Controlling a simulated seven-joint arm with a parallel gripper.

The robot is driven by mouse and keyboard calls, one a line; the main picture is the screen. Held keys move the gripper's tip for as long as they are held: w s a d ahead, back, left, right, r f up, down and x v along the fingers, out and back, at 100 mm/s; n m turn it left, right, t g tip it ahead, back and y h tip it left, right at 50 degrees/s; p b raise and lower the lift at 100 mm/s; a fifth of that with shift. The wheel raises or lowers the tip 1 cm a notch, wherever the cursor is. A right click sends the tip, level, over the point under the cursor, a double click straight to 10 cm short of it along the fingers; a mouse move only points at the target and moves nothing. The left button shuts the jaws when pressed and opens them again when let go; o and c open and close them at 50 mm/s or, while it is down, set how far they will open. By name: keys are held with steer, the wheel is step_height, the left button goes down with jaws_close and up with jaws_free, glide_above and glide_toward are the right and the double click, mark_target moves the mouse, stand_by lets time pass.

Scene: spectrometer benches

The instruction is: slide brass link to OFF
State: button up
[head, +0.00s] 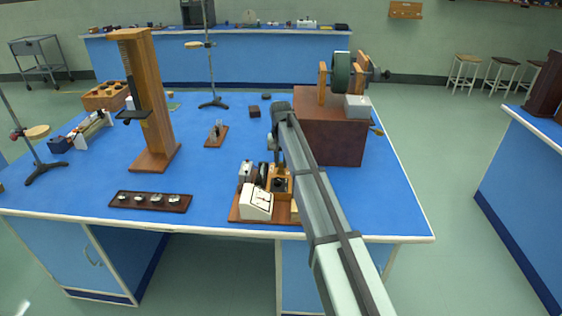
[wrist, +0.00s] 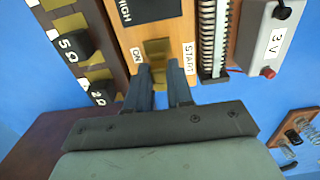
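The brass link (wrist: 157,47) shows in the wrist view on a wooden panel (wrist: 187,24), between the labels ON and START. No OFF label is readable. My gripper (wrist: 161,66) reaches toward the link from below in the picture. Its two dark fingers stand a little apart, with brass showing between them; I cannot tell whether they touch it. In the head view my gripper (head: 279,166) is over the small apparatus board (head: 240,219) near the bench's front edge. The link is too small to make out there, and my arm hides part of the board.
A white meter (head: 256,202) stands on the board. Beside the panel in the wrist view are a coil (wrist: 210,35), a 3 V box (wrist: 265,45) and a dark strip with brass blocks (wrist: 75,60). A large wooden box (head: 335,140) stands behind my arm.

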jaws_close()
steer(key=shift+w, duration=1.8)
steer(key=o, duration=0.5)
jaws_free()
steer(key=shift+o, duration=0.2)
steer(key=shift+r, duration=0.1)
step_height(320, 180, up, 14)
